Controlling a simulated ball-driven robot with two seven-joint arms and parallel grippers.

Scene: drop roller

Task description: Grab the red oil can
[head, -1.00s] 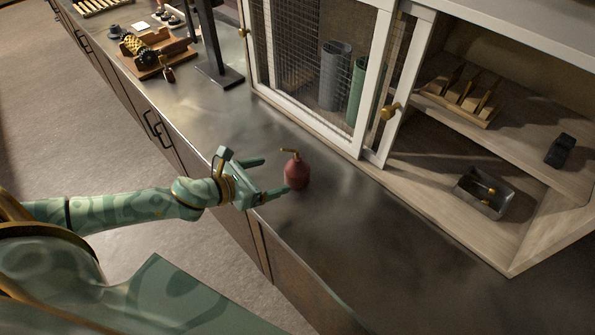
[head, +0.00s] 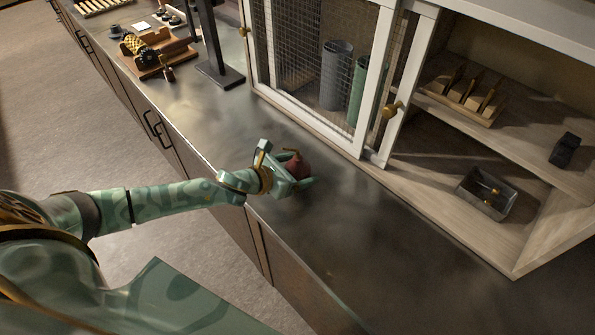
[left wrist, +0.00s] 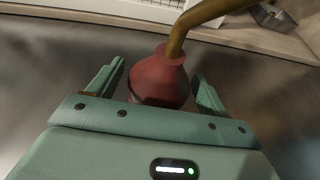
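The red oil can (head: 299,164) stands upright on the dark metal counter, partly hidden by my left gripper in the head view. Its red body (left wrist: 159,80) and curved brass spout (left wrist: 192,24) fill the middle of the left wrist view. My left gripper (head: 302,168) is open around the can. In the left wrist view the two fingers of this gripper (left wrist: 158,82) stand on either side of the can, with a visible gap on each side. My right gripper does not show.
A white mesh-door cabinet (head: 375,85) stands behind the can. Its shelves hold a wooden rack (head: 464,98) and a metal tray (head: 485,195). A black stand (head: 216,72) and a wooden-based device (head: 150,52) are at the left. The counter to the right is clear.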

